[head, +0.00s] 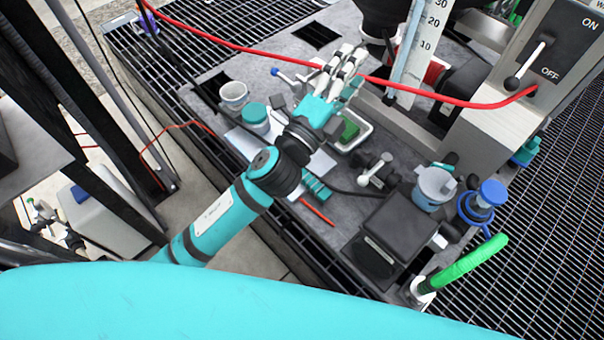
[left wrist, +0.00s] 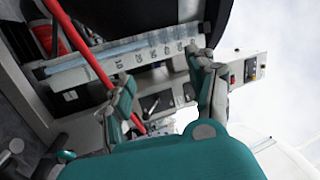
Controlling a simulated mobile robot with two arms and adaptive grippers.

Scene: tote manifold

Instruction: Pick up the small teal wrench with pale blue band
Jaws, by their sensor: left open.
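I cannot make out the small teal wrench with a pale blue band in either view. A small teal ridged piece (head: 316,186) lies on the grey bench beside my left forearm, but I cannot tell what it is. My left gripper (head: 346,60) is open above the bench, near the red hose and the white tray. My arm and hand hide part of the bench beneath. My right gripper is not in view.
A red hose (head: 440,92) crosses close to the hand. A white tray (head: 366,133) with a green item, a teal-lidded jar (head: 255,116) and a pale cup (head: 233,94) stand nearby. A scale post (head: 411,60) and switch box (head: 560,50) rise behind. A red pen-like item (head: 317,212) lies in front.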

